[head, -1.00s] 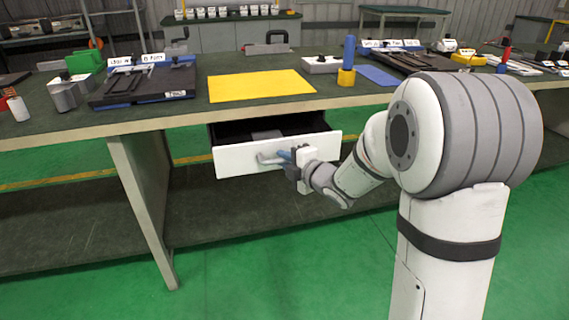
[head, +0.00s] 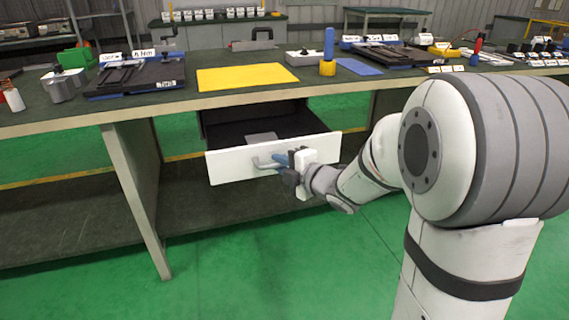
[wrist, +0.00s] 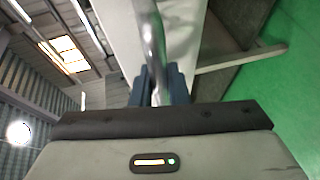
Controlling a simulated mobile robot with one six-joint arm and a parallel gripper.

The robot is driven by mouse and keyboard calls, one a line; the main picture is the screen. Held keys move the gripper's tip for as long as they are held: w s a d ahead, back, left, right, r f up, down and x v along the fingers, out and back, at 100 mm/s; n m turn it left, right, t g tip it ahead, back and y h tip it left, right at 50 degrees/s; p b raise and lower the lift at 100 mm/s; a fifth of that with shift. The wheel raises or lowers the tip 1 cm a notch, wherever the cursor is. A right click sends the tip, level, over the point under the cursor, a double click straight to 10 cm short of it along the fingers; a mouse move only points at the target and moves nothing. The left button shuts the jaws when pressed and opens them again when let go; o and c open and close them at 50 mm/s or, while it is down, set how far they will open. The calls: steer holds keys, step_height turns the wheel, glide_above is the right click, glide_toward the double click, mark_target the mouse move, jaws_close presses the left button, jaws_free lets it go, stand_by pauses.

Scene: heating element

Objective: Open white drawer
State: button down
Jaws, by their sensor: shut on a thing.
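The white drawer (head: 235,166) under the workbench is pulled partway out, and its dark inside shows behind the front panel. A light grey object (head: 262,137) lies inside it. The drawer's grey bar handle (head: 262,163) is on the front. My gripper (head: 282,161) is at the right part of the handle, with its blue fingers shut on it. In the wrist view the handle (wrist: 152,40) runs up from between the blue fingers (wrist: 160,86). The fingertips' exact contact is partly hidden.
The workbench top (head: 185,102) holds a yellow mat (head: 247,79), a blue and yellow cylinder (head: 328,52) and several devices. A bench leg panel (head: 135,190) stands left of the drawer. A lower shelf (head: 205,200) lies below. Green floor in front is clear.

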steer(key=shift+s+a, duration=0.1)
steer(key=shift+a, duration=0.1)
steer(key=c, duration=1.6)
jaws_free()
steer(key=shift+c, duration=0.2)
steer(key=shift+o, duration=1.2)
steer(key=shift+d, duration=0.15)
steer(key=p+v, duration=0.2)
steer(key=v, duration=0.5)
steer(key=shift+s+d, duration=0.2)
steer(key=shift+d, duration=0.05)
steer(key=shift+r, duration=0.1)
